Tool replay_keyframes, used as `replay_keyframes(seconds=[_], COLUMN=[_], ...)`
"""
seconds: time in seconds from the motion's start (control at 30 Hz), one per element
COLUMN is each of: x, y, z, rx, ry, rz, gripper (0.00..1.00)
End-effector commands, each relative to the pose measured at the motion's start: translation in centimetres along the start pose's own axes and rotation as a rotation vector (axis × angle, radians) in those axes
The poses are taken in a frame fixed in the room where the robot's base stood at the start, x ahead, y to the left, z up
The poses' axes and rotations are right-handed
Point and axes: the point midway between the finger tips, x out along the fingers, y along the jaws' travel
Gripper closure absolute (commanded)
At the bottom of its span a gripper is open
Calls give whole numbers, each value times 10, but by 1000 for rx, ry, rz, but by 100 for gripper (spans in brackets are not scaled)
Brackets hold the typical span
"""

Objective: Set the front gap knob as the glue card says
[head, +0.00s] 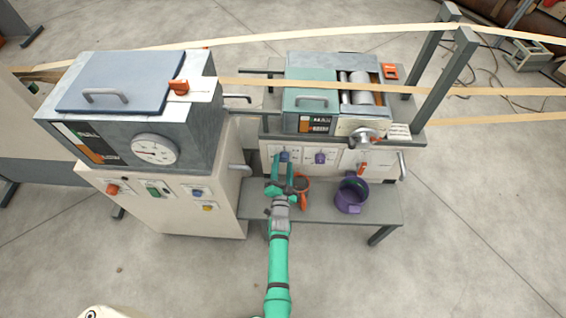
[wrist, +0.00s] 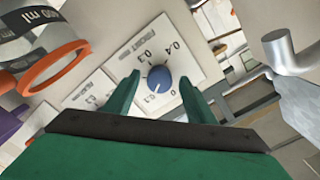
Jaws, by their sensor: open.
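The front gap knob is a blue round knob (wrist: 160,78) on a white plate (wrist: 185,68) with a printed scale; it also shows on the machine's front panel in the head view (head: 284,156). Figures such as 0.3 and 0.4 can be read around it, but its exact setting is not clear. My gripper (wrist: 159,77) is open, with its green fingers either side of the knob; contact cannot be told. In the head view my gripper (head: 281,184) is just in front of the panel. A white card (head: 398,131) lies on the machine's right; its text is too small to read.
A purple knob (head: 320,157) and an orange-red lever (head: 362,168) are on the same panel. A clear measuring vessel with an orange rim (wrist: 52,68) is close by on the left in the wrist view. A purple pot (head: 351,195) stands on the grey bench (head: 325,214).

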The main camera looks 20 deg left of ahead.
Motion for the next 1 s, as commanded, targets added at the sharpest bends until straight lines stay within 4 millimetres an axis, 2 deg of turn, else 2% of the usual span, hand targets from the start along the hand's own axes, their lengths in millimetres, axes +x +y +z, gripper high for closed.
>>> replay_keyframes(seconds=[0.3,0.5,0.7,1.0], x=[-58,-83,-93,-93], y=[1,1,0,0], z=[2,1,0,0], rx=[1,0,0,0], ry=[-2,-1,-1,0], rz=[2,2,1,1], gripper=[50,50,50,50])
